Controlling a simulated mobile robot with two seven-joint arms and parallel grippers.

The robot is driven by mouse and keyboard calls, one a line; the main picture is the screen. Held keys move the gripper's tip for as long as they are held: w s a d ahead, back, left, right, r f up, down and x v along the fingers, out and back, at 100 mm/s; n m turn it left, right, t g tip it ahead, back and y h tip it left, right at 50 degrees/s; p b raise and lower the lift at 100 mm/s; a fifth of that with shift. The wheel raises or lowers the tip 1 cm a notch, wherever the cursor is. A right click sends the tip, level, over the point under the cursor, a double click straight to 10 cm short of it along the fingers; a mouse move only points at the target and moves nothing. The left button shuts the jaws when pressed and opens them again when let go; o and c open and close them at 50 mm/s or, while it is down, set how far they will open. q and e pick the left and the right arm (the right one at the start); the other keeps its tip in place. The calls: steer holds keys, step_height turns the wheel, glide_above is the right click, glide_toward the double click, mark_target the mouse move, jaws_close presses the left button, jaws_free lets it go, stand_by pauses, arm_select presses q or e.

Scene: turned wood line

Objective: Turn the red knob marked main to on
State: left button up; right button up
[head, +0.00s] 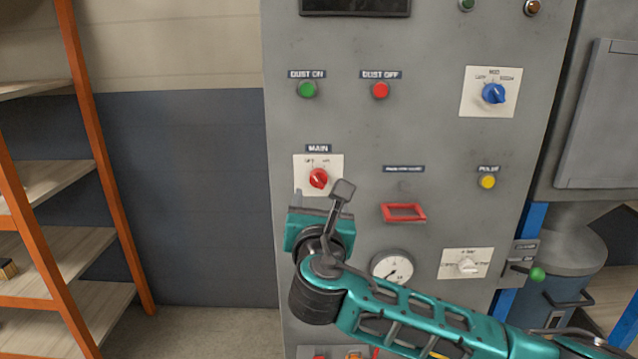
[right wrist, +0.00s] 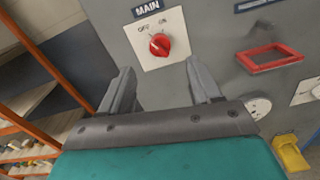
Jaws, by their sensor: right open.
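The red knob (head: 318,178) sits on a white plate under the label MAIN on the grey cabinet front. It also shows in the right wrist view (right wrist: 159,45), where its pale mark points up and left, toward OFF; ON is printed to the right. My right gripper (head: 312,205) is just below the knob in the head view. In the right wrist view its two fingers (right wrist: 161,78) are spread apart with nothing between them, and the knob shows beyond and between their tips, apparently not touched. My left gripper is in neither view.
Green (head: 307,89) and red (head: 380,90) dust buttons are above. A blue selector (head: 493,94), a yellow button (head: 487,182), a red frame (head: 403,212) and a gauge (head: 392,267) are to the right. An orange-posted shelf (head: 70,262) stands left.

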mark_target(320, 183)
steer(key=w, duration=0.8)
steer(key=shift+w, duration=0.25)
steer(key=shift+c, duration=0.4)
steer(key=c, duration=1)
steer(key=shift+o, duration=0.2)
steer(key=shift+f+m, duration=0.1)
steer(key=shift+m, duration=0.3)
steer(key=m, duration=0.3)
steer(key=shift+m+b, duration=0.35)
steer(key=shift+m, duration=0.05)
steer(key=m, duration=0.4)
steer(key=shift+f+b, duration=0.1)
steer(key=shift+b, duration=0.3)
steer(key=shift+d+m+b, duration=0.1)
steer(key=shift+m+b, duration=0.2)
steer(key=shift+m, duration=1.4)
